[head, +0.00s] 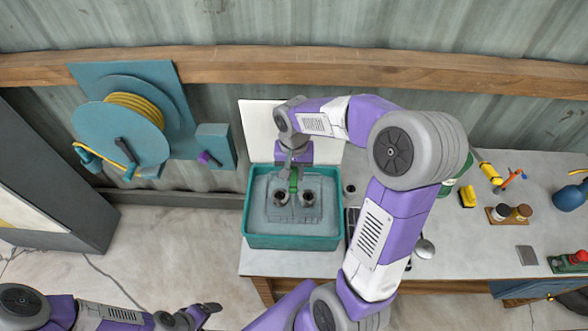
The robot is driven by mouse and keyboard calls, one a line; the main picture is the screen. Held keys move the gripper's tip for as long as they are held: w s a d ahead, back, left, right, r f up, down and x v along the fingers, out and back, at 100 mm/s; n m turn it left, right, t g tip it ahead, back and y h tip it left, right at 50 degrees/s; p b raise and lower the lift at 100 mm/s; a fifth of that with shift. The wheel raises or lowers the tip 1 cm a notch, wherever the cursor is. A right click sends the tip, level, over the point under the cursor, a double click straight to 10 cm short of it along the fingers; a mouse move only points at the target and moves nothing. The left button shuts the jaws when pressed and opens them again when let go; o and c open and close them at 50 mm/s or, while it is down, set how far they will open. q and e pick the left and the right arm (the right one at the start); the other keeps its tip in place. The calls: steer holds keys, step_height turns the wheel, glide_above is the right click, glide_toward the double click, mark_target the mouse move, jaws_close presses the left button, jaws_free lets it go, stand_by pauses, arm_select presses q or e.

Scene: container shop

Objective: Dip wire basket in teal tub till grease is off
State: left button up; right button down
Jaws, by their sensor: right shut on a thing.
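The teal tub (293,242) stands at the left end of the bench and holds grey liquid. The wire basket (293,214) is inside the tub, low in the liquid, with two dark round parts in it; its outline is faint. My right gripper (293,180) reaches down over the tub and is shut on the basket's green handle. Grease on the parts is too small to judge. My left gripper (207,313) is low at the bottom left, away from the tub; its jaw opening is unclear.
A white board (258,125) stands behind the tub. A hose reel (125,125) with yellow hose hangs on the wall at left. On the bench (470,250) to the right are a yellow-handled brush (490,174), small jars (510,212) and a blue can (570,197).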

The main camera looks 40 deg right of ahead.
steer(key=shift+f+b, duration=3.3)
steer(key=shift+f, duration=1.15)
steer(key=shift+r, duration=0.1)
steer(key=shift+r+p, duration=0.5)
steer(key=shift+r, duration=0.05)
steer(key=shift+f, duration=0.1)
steer(key=shift+f+b, duration=0.55)
steer(key=shift+r, duration=0.1)
steer(key=shift+r+p, duration=0.55)
steer(key=shift+w+r, duration=0.1)
